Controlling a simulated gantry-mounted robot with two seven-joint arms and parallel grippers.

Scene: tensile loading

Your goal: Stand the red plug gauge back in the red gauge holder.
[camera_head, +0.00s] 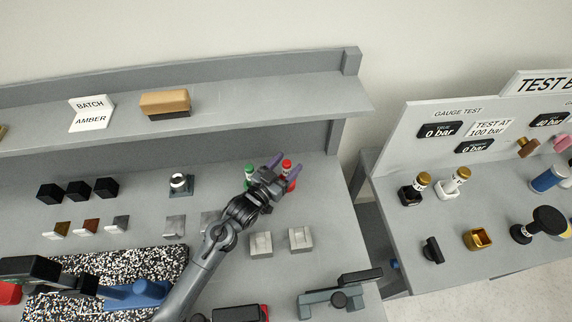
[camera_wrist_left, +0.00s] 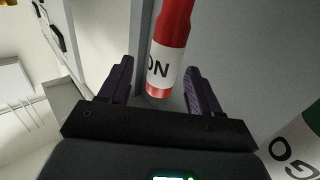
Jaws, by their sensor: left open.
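The red plug gauge (camera_head: 287,164) shows its red top between my left gripper's fingers in the head view. In the left wrist view the red plug gauge (camera_wrist_left: 173,28) is a red cylinder with a white band and black letters, running between the two purple fingers. My left gripper (camera_head: 285,167) is open around it, with a gap visible on each side; it also shows in the left wrist view (camera_wrist_left: 160,78). My gripper and wrist hide the gauge's lower part in the head view. My right gripper is not in view.
A green-topped gauge (camera_head: 249,169) stands just left of my gripper; its white label shows in the wrist view (camera_wrist_left: 296,150). Pale blocks (camera_head: 300,239) sit in front. A raised shelf (camera_head: 240,97) runs behind. A separate test bench (camera_head: 480,270) stands to the right.

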